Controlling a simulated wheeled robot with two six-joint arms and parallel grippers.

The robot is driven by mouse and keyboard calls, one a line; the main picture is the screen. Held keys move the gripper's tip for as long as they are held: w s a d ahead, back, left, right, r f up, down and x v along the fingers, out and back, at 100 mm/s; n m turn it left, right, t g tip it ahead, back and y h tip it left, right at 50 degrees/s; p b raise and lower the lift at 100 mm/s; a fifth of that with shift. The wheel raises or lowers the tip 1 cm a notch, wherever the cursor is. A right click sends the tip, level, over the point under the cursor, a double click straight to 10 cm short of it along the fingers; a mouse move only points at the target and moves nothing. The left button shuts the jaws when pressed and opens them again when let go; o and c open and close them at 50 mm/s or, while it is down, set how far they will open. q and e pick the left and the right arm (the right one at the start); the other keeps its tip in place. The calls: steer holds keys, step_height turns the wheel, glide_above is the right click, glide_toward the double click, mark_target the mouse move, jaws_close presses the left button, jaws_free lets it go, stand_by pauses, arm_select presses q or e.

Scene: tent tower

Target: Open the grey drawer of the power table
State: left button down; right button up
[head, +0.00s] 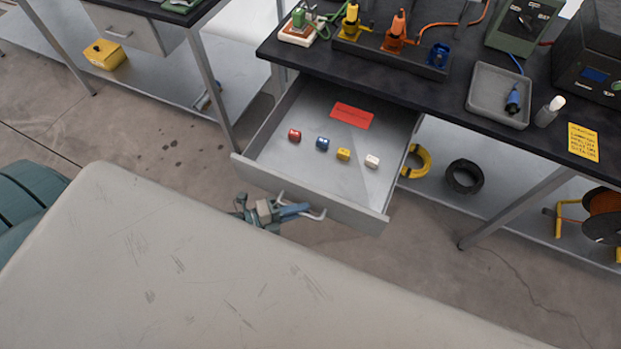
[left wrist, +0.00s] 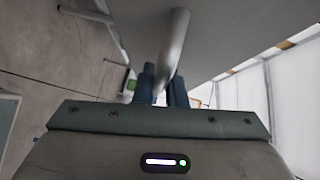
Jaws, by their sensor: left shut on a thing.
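The grey drawer (head: 270,168) of the power table (head: 400,93) stands pulled out in the head view, its inside in plain sight. A red card (head: 352,115) lies in it, with a red (head: 294,135), a blue (head: 322,143), a yellow (head: 343,154) and a white (head: 372,161) small piece in a row. My left gripper (head: 290,210) is at the drawer's front, shut on the bar handle (head: 318,215). In the left wrist view the handle (left wrist: 174,45) runs between the fingers (left wrist: 162,85). My right gripper is not in view.
Plugs, a grey tray (head: 498,95) and a dark box (head: 590,60) stand on the power table. Yellow (head: 418,161) and black (head: 464,177) coils lie on its lower shelf. Another table with a closed drawer (head: 125,29) stands at the left. The floor left of the open drawer is clear.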

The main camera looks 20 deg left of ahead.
arm_select(q)
steer(key=s, duration=1)
steer(key=shift+a, duration=0.2)
steer(key=shift+w, duration=0.1)
steer(key=c, duration=1.8)
jaws_free()
steer(key=shift+o, duration=0.2)
steer(key=b+v, duration=0.2)
steer(key=v, duration=0.9)
steer(key=shift+b, duration=0.3)
steer(key=shift+d, duration=0.1)
